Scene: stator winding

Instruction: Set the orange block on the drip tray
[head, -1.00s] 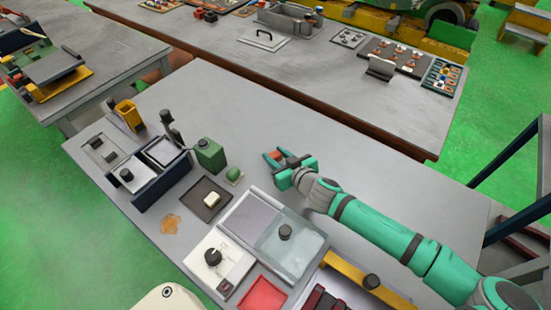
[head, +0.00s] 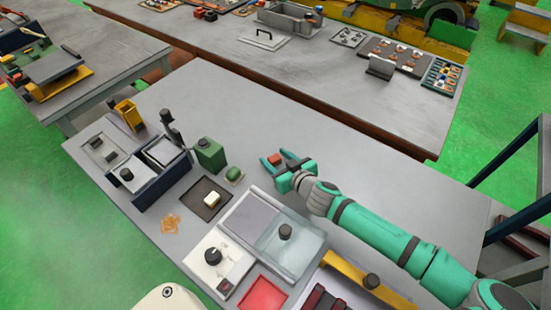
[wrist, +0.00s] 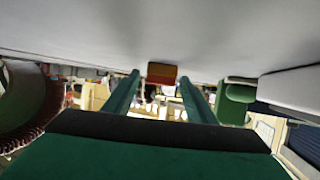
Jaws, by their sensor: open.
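The small orange block (head: 274,159) rests on the grey table, beyond the middle of my bench. My gripper (head: 276,161) is open, with a finger on either side of the block near the tips. In the wrist view the orange-red block (wrist: 162,73) shows between and just past the two green fingers; I cannot tell whether either touches it. A shallow dark square tray (head: 212,189) holding a cream block lies left of my gripper. It may be the drip tray, but I cannot be sure; a red tray (head: 262,296) lies at the front.
A green canister (head: 209,154) and a green dome (head: 233,175) stand left of my gripper. A clear-lidded case (head: 290,247) with a black knob, a white dial box (head: 212,260) and a yellow bar (head: 350,272) lie nearer. The table's far part is bare.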

